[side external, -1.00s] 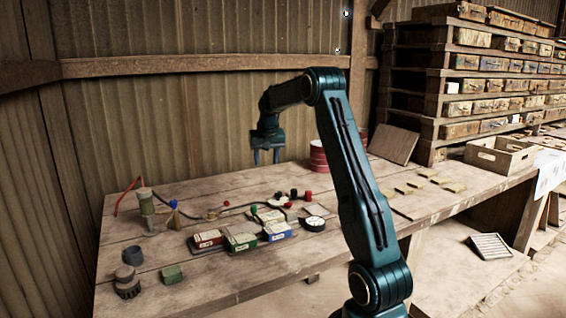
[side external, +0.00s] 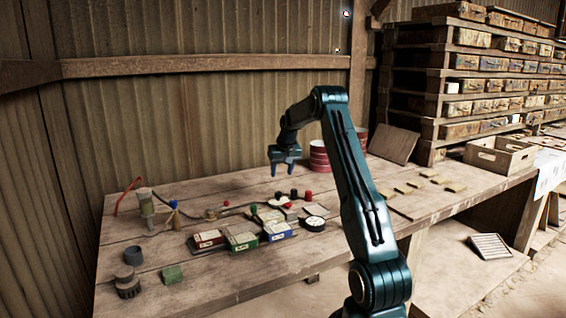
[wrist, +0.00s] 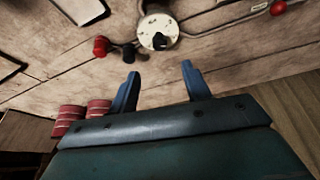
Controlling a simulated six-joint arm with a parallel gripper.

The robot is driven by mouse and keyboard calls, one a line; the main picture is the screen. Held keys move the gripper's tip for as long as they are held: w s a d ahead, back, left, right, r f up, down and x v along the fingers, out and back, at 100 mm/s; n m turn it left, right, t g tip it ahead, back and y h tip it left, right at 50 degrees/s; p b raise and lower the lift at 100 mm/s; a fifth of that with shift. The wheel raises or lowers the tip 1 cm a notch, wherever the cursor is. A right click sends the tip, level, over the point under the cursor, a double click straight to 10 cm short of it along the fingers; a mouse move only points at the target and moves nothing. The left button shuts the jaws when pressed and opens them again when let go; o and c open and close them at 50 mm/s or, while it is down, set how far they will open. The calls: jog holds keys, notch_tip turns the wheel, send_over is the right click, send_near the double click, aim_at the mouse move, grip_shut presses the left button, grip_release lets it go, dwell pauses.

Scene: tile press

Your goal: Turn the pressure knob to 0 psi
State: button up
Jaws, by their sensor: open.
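The pressure knob seems to be the small black knob (wrist: 160,41) on a round white dial plate (wrist: 157,30) in the wrist view. The plate also shows near the middle of the table in the side view (side external: 278,202). Its markings are too small to read. My gripper (side external: 282,170) is open and empty, fingers pointing down, above and apart from the knob. In the wrist view its blue fingertips (wrist: 160,70) are spread, with the knob beyond the gap between them.
A red knob (wrist: 100,46) and a black knob (wrist: 128,50) sit beside the dial plate. A black-rimmed gauge (side external: 314,223) and several coloured boxes (side external: 242,241) lie in front. Red cans (side external: 319,156) stand behind.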

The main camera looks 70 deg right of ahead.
aim_at(278, 192)
jog(key=x, duration=1.1)
jog(key=shift+a, duration=0.1)
jog(key=shift+c, duration=0.5)
jog(key=shift+s, duration=0.1)
jog(key=c, duration=0.9)
jog(key=shift+n+t+y, duration=0.3)
jog(key=shift+n+y, duration=0.1)
jog(key=shift+n, duration=0.8)
jog(key=shift+n+t+y, duration=0.3)
jog(key=shift+n+y, duration=0.1)
jog(key=shift+n, duration=0.8)
jog(key=o, duration=1)
jog(key=shift+s+r, duration=0.1)
jog(key=shift+r, duration=0.05)
